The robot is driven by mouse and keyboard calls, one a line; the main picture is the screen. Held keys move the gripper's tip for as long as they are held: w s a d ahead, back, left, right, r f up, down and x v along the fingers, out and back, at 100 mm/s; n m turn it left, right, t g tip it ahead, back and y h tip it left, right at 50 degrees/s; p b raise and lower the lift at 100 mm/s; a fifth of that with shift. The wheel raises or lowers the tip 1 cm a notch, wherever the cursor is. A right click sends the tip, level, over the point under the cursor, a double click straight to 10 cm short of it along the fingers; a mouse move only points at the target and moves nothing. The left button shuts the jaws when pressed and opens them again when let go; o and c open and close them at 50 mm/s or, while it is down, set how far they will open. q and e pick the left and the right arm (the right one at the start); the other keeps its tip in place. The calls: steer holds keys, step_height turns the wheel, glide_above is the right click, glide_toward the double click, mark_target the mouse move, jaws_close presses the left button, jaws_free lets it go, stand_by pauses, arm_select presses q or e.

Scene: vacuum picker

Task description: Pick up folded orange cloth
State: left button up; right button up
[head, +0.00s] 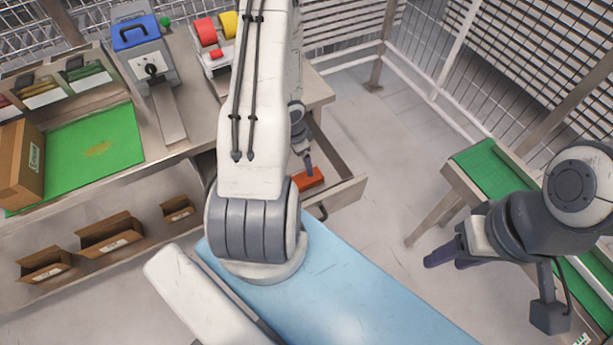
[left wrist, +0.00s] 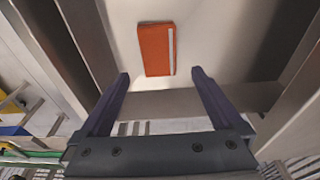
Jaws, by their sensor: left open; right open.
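The folded orange cloth (head: 311,180) lies in an open drawer (head: 345,189) at the table's front; my left arm hides part of it in the head view. In the left wrist view the cloth (left wrist: 155,49) is a flat orange rectangle with a pale stripe along its right side, on the light drawer floor. My left gripper (left wrist: 161,74) is open and empty, its fingertips pointing toward the cloth, which appears just beyond them and between them. In the head view only a bit of this gripper shows. My right gripper (head: 445,261) is open and empty, far right, away from the drawer.
Drawer walls stand either side of the cloth in the left wrist view. The table carries a green mat (head: 95,143), a cardboard box (head: 22,165), a blue-topped device (head: 143,50) and red and yellow rolls (head: 206,31). A green conveyor (head: 492,168) is at right. Floor between is clear.

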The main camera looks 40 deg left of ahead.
arm_select(q)
steer(key=b, duration=0.2)
glide_above(306, 176)
steer(key=f, duration=0.4)
steer(key=shift+s+a+f, duration=0.15)
steer(key=shift+s+a, duration=0.05)
step_height(306, 176, down, 4)
steer(key=shift+w+d+r+b, duration=0.15)
steer(key=shift+r+b, duration=0.1)
steer(key=shift+b, duration=0.4)
steer(key=shift+w+f, duration=0.1)
steer(key=shift+f, duration=0.5)
steer(key=c, duration=1.2)
step_height(306, 176, up, 10)
steer(key=p, duration=0.5)
steer(key=shift+c, duration=0.3)
